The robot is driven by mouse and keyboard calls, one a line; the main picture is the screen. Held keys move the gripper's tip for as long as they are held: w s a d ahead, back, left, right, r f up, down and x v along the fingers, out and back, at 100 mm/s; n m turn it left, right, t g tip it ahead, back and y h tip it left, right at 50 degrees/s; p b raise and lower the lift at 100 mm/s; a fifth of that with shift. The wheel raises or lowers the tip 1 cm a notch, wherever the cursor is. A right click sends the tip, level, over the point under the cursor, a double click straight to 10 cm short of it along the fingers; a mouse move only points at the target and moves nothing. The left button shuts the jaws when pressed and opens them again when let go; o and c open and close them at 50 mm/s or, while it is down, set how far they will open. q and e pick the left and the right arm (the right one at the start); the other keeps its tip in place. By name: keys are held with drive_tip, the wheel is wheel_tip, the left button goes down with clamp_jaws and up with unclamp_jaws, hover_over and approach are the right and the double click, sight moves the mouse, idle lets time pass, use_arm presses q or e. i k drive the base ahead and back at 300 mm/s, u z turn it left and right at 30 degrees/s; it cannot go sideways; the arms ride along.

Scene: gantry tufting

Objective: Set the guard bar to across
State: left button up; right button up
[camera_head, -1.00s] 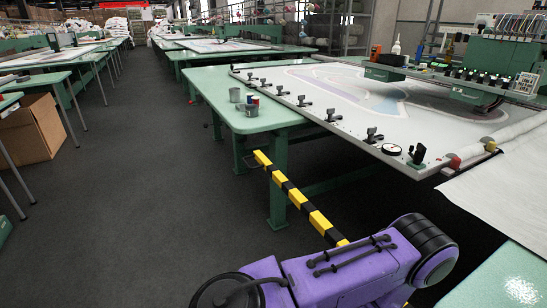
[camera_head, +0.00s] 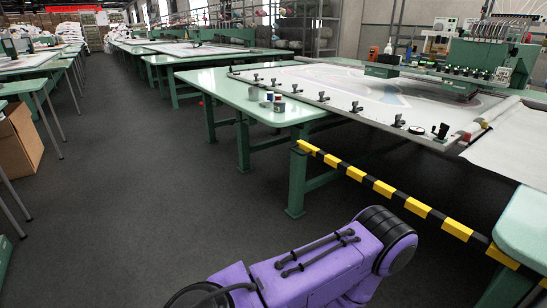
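The guard bar (camera_head: 418,208) is striped yellow and black. It runs from the top of a green post (camera_head: 297,185) near the middle down to the green table corner (camera_head: 525,235) at the right edge, spanning the gap between them. Its left end is at the post top; I cannot tell whether it is latched there. Its right end meets the picture's edge. My purple arm shows at the bottom, in front of and below the bar, apart from it in the picture. Neither gripper shows.
A long green table (camera_head: 225,88) with small cans (camera_head: 279,104) stands behind the post. A white tufting frame (camera_head: 400,105) with black clamps lies beyond the bar. A cardboard box (camera_head: 18,142) stands at the left. The dark floor (camera_head: 130,200) at left is clear.

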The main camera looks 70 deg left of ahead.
sight(474, 238)
drive_tip(key=u, duration=1.2)
drive_tip(key=i, duration=0.95)
drive_tip(key=z, duration=0.05)
